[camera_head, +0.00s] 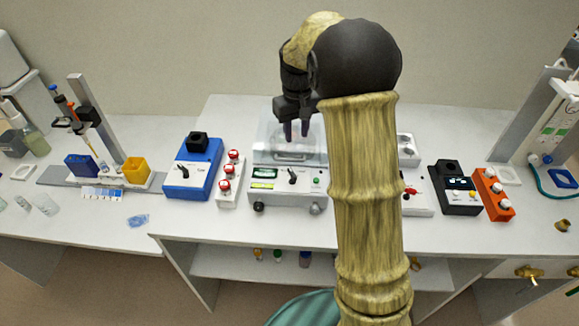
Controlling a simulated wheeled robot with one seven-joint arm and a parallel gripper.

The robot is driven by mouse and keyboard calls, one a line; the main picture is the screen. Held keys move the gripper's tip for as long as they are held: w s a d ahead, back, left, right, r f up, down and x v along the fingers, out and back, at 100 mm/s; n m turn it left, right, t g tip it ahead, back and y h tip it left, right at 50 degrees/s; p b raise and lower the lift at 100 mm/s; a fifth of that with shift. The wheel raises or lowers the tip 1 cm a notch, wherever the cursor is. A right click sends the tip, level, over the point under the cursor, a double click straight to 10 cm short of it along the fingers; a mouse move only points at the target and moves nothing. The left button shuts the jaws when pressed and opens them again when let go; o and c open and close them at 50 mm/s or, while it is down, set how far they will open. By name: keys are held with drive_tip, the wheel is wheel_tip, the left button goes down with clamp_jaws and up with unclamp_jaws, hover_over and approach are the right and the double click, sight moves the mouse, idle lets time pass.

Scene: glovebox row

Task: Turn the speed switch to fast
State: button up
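A white and grey device (273,187) stands in the middle of the bench. Its front panel has a black pointer switch (293,176), a small lit green display and a green button. A blue device (205,180) to the left also has a black pointer switch (183,170) on its top. The labels are too small to read, so I cannot tell which is the speed switch or its setting. My gripper (297,132) points down over the clear-lidded back part of the middle device. Its two dark fingers are apart with nothing visible between them.
A white block with red-and-white knobs (229,178) stands between the blue and middle devices. A black device (456,188) and an orange block (492,194) stand to the right. A pipette stand (97,125) is at left.

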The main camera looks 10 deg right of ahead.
sight(291, 170)
drive_tip(key=f, duration=0.4)
drive_tip(key=a+f+p, duration=0.1)
drive_tip(key=f, duration=0.4)
drive_tip(key=f+p, duration=0.1)
drive_tip(key=f, duration=0.4)
drive_tip(key=shift+w+a, duration=0.1)
drive_tip(key=shift+a, duration=0.1)
drive_tip(key=shift+r, duration=0.1)
drive_tip(key=shift+c, duration=0.3)
